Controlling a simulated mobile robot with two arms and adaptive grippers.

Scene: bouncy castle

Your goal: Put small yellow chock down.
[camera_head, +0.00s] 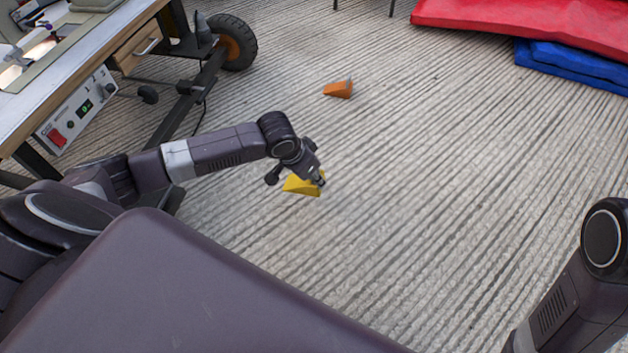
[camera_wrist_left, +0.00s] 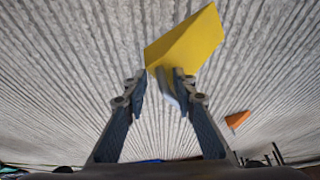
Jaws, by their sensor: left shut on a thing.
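The small yellow chock (camera_head: 300,186) is a wedge shape at the end of my left arm in the head view, over the ribbed grey floor. It also shows large in the left wrist view (camera_wrist_left: 188,42). My left gripper (camera_head: 318,181) is shut on the chock; in the wrist view its two fingers (camera_wrist_left: 160,88) meet at the chock's near end. I cannot tell whether the chock touches the floor. My right gripper is out of view; only part of my right arm shows at the lower right.
An orange chock (camera_head: 338,90) lies on the floor farther off. A workbench (camera_head: 75,85) with a wheel (camera_head: 233,43) stands at the upper left. Red (camera_head: 530,28) and blue (camera_head: 575,68) mats lie at the upper right. The floor (camera_head: 430,190) in the middle is clear.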

